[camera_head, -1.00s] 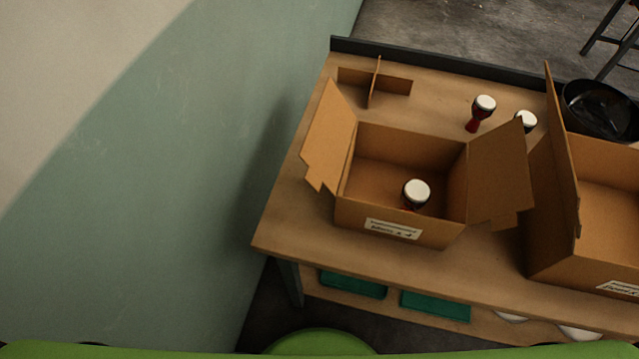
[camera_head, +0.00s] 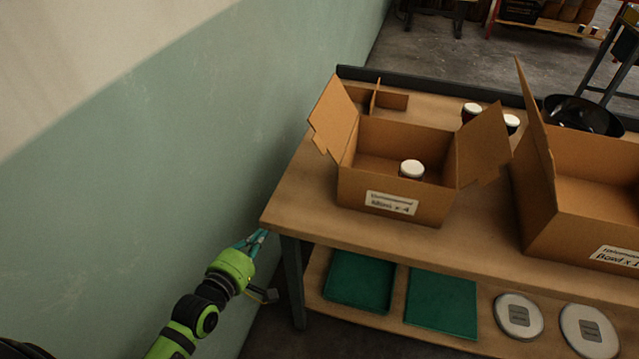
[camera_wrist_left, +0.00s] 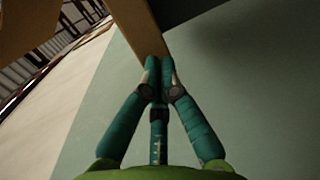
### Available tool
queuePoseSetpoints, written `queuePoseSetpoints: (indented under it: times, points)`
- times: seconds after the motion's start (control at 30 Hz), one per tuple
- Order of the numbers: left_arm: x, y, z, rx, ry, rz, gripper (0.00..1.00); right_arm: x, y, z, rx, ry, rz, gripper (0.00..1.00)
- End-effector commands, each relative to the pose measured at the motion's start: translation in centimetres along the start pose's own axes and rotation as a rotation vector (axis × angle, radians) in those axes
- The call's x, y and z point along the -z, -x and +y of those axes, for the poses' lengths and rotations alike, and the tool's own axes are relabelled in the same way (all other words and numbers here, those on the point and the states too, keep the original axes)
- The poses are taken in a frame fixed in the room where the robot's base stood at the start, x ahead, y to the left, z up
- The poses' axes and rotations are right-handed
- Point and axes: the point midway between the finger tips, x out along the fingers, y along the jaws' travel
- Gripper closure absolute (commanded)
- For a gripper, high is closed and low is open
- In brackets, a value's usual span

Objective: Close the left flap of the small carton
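The small carton (camera_head: 350,190) stands on the table with its top open and a white label on its front. Its left flap (camera_head: 334,112) is open, leaning up and outward to the left. Its right flap (camera_head: 483,143) is also open, leaning outward to the right. A white-topped drum (camera_head: 411,170) stands inside; its lower part is hidden. My left gripper (camera_head: 260,236) is at the table's front left corner, lower than the carton and left of it, apart from the flap. The left wrist view shows its fingertips (camera_wrist_left: 160,66) together with nothing between them. My right gripper is out of view.
A larger open carton (camera_head: 565,225) stands to the right. Behind are a cardboard divider (camera_head: 392,101), two drums (camera_head: 471,111) and a black pan (camera_head: 583,115). The wall (camera_head: 170,180) runs close along the table's left side. Green trays (camera_head: 442,303) lie on the lower shelf.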

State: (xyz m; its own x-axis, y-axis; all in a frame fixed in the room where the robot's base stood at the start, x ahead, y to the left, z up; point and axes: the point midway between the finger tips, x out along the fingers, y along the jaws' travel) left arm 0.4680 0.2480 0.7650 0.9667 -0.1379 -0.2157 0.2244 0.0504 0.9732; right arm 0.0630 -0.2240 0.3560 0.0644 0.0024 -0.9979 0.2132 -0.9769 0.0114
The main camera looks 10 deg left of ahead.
Motion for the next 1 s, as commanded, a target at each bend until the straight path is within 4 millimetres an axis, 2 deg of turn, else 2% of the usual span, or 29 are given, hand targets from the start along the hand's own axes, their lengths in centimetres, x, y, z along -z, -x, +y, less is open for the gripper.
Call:
queuePoseSetpoints:
  times: [0.03, 0.2, 0.33, 0.47, 0.57, 0.73, 1.0]
  points:
    - [-0.4, 0.1, 2.1, -0.054, 0.058, -0.019, 1.0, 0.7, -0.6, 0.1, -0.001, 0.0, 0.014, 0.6]
    - [-2.1, 1.5, 9.0, -0.201, 0.27, -0.103, 1.0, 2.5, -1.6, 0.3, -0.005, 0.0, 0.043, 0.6]
    - [-3.5, 2.9, 13.0, -0.278, 0.396, -0.174, 1.0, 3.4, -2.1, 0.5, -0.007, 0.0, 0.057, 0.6]
    - [-4.0, 3.4, 14.7, -0.305, 0.452, -0.207, 1.0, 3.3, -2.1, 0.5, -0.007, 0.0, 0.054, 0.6]
    - [-4.2, 2.8, 15.2, -0.308, 0.457, -0.209, 1.0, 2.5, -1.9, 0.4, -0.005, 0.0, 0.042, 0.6]
    - [-4.5, 0.3, 16.2, -0.309, 0.454, -0.209, 1.0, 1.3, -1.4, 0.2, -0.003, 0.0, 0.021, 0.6]
    - [-5.2, -4.8, 17.9, -0.307, 0.453, -0.208, 1.0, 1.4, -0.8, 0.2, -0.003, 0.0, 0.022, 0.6]
